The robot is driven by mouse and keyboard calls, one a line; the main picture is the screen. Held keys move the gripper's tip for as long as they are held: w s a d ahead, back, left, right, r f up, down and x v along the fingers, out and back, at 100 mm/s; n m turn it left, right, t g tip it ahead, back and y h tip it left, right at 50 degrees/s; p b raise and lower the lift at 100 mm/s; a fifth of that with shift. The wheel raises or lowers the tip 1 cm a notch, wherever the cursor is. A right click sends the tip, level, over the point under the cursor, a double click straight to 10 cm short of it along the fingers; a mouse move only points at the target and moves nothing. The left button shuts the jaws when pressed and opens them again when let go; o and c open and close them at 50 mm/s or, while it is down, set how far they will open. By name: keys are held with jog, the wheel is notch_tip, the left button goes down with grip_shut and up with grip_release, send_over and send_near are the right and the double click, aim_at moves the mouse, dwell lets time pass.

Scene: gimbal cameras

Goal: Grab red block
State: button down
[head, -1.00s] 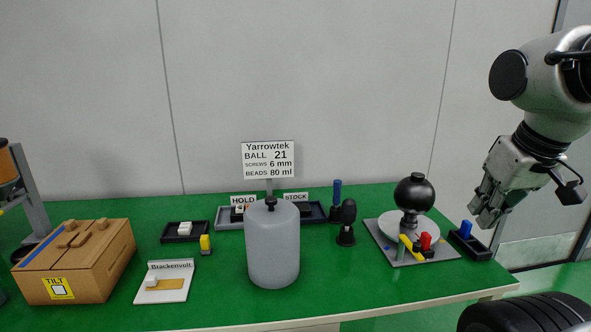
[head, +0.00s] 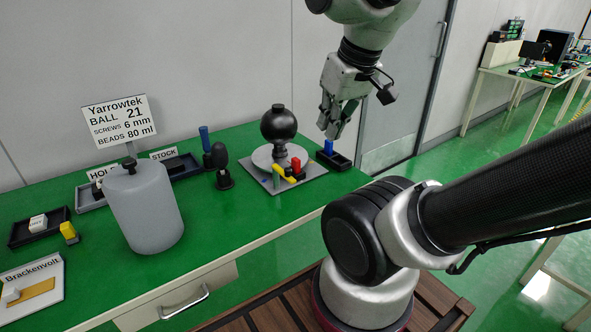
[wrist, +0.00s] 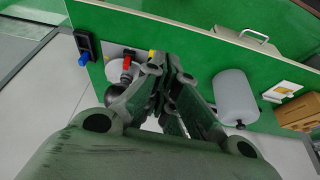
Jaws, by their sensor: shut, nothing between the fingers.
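The red block (head: 296,166) stands upright on a grey square plate (head: 314,184), in front of a round disc with a black ball on a stem. A yellow piece (head: 282,173) lies right beside it on the left. The red block also shows in the wrist view (wrist: 126,63), left of my fingers. My gripper (head: 331,131) is shut and empty, to the right of the red block and higher in the head view.
The black ball (head: 278,123) stands close behind the red block. A dark knob-shaped object (head: 222,168), a blue-handled tool (head: 205,140) and a grey canister (head: 146,210) stand to the left. The green table's front right area is clear.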

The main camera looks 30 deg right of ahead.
jog(key=c, duration=2.2)
grip_release()
jog(key=o, duration=0.4)
jog(key=shift+d, duration=0.1)
jog(key=shift+c, duration=0.2)
jog(key=o, duration=0.6)
jog(key=shift+w+d+f+m+g, duration=0.15)
jog(key=shift+d+f+m+g, duration=0.15)
jog(key=shift+f, duration=0.35)
jog(key=shift+w+d+f+m+g, duration=0.1)
jog(key=shift+d+f+g, duration=0.1)
jog(key=shift+f+g, duration=0.3)
jog(key=shift+c, duration=0.2)
jog(key=n+t, duration=0.1)
jog(key=t, duration=0.1)
send_near(296, 159)
notch_tip(296, 159, down, 2)
jog(key=shift+w+x, duration=0.15)
jog(key=shift+x, duration=1.95)
jog(key=shift+w+x, duration=0.15)
jog(key=shift+x, duration=1.9)
